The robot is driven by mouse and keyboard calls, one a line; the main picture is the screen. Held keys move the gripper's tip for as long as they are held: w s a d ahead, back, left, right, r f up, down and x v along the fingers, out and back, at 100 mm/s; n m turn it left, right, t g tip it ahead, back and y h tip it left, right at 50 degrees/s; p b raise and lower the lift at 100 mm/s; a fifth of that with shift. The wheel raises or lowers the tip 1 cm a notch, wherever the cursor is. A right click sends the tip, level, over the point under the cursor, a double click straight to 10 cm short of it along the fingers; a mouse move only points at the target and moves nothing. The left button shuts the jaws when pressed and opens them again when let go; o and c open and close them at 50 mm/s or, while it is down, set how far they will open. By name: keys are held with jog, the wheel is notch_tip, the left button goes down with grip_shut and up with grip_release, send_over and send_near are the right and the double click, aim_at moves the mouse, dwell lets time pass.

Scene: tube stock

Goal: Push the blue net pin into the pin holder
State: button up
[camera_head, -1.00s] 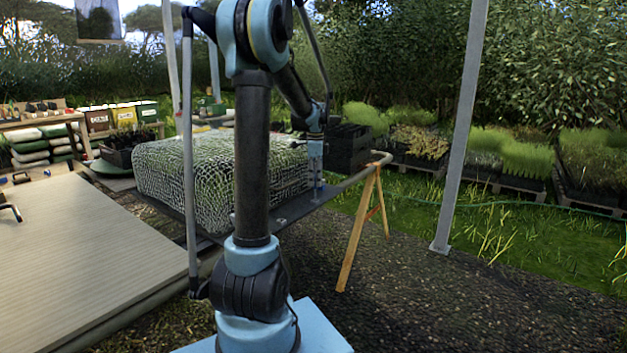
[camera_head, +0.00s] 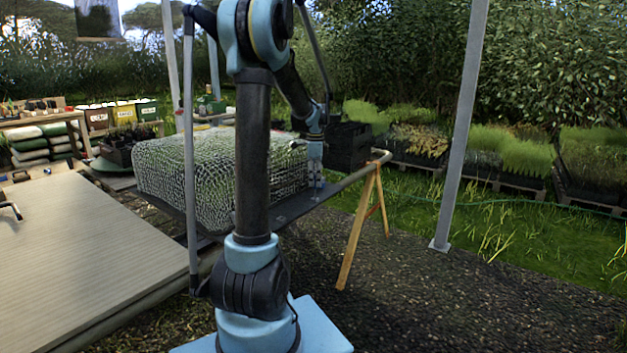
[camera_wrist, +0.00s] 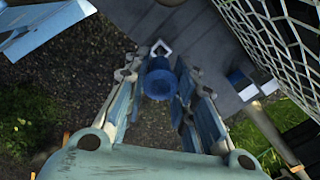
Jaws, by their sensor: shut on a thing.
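The blue net pin (camera_wrist: 158,80) shows in the wrist view as a round blue head between my fingers. My gripper (camera_wrist: 158,88) is shut on it, one finger on each side. In the head view my gripper (camera_head: 316,182) points down at the right edge of the dark table, beside the net-covered block. A small pale square frame (camera_wrist: 161,48), seemingly the pin holder, shows just beyond the pin head. The pin's lower end is hidden, so I cannot tell how deep it sits.
The netted block (camera_head: 185,175) stands on the dark table (camera_head: 290,210), close left of my gripper. A wooden trestle (camera_head: 358,225) supports a rail at the right. Black crates (camera_head: 347,147) stand behind. A grey post (camera_head: 460,130) stands further right, with open gravel before it.

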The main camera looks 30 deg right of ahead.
aim_at(315, 188)
jog(key=shift+f, duration=2.05)
jog(key=o, duration=1)
jog(key=shift+o, duration=0.2)
jog(key=o, duration=1)
jog(key=shift+r, duration=0.1)
jog(key=shift+r, duration=1.1)
jog(key=shift+r, duration=0.1)
jog(key=shift+r, duration=2.7)
